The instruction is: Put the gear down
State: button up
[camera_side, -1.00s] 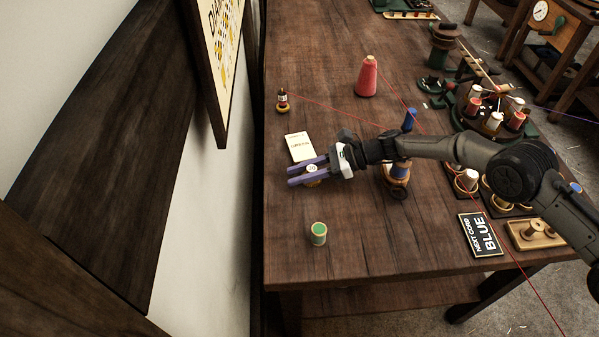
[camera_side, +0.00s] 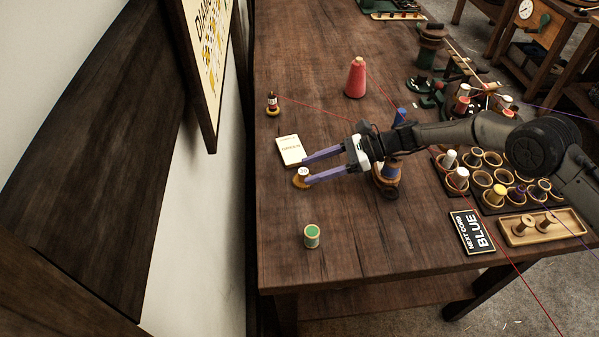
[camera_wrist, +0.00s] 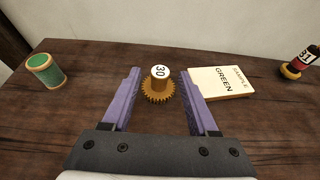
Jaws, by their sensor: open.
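The gear (camera_wrist: 159,91) is a brass-coloured toothed wheel with a hub whose white top reads 30. It lies flat on the wooden table (camera_side: 330,225). In the side view the gear (camera_side: 301,178) sits just past the fingertips, beside the sample card. My gripper (camera_side: 305,169) is open, with its two purple fingers spread apart. In the wrist view my gripper (camera_wrist: 164,84) has a finger on each side of the gear, with a gap on both sides, so nothing is held.
A card reading SAMPLE GREEN (camera_wrist: 221,83) lies right of the gear in the wrist view. A green spool (camera_side: 311,236) stands nearer the table's front edge. A red-banded bobbin (camera_side: 272,104) and a red cone (camera_side: 356,78) stand farther back. Thin red cords cross the table.

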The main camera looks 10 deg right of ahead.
jog(key=shift+v, duration=0.75)
jog(key=shift+d+r, duration=0.15)
jog(key=shift+r, duration=0.2)
jog(key=s+d+r+n+h, duration=0.2)
jog(key=s+d+r+n, duration=0.15)
jog(key=d+r, duration=0.3)
jog(key=s+d+r+n+t+h, duration=0.1)
jog(key=s+d+r+n, duration=0.3)
jog(key=r, duration=0.4)
jog(key=s+d+r+n+h, duration=0.2)
jog(key=s+d+r, duration=0.2)
jog(key=d+r, duration=0.3)
jog(key=s+d+n+t+h, duration=0.2)
jog(key=s+d+n+h, duration=0.2)
jog(key=s+d, duration=0.7)
jog(key=s+d+r+n+t+h, duration=0.1)
jog(key=s+d+n+h, duration=0.3)
jog(key=s+d, duration=0.6)
jog(key=s+t, duration=0.1)
jog(key=s, duration=0.5)
jog(key=shift+d+r+t, duration=0.2)
jog(key=shift+d+t, duration=0.1)
jog(key=shift+d, duration=0.05)
